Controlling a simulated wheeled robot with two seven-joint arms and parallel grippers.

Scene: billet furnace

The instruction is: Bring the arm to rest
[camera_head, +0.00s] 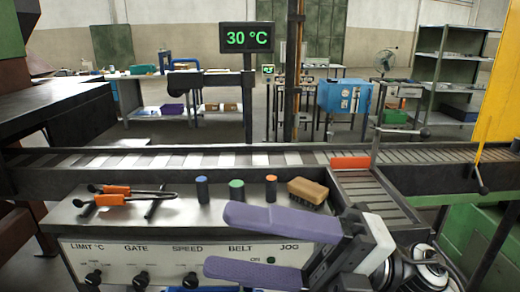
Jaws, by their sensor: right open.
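My right gripper (222,242) reaches in from the lower right, in front of the control console (150,258). Its two purple fingers are spread apart with nothing between them. The fingers hide part of the console's front edge and panel. My left gripper is not in view. An orange billet (350,163) lies on the roller conveyor (220,160), behind and to the right of the gripper and apart from it.
On the console top are orange-handled tongs (115,199) on a stand, blue-, green- and orange-topped cylinders (237,191), and a brown brush (307,191) close behind the gripper. A display (247,38) reads 30 °C. A yellow panel (500,90) stands at right.

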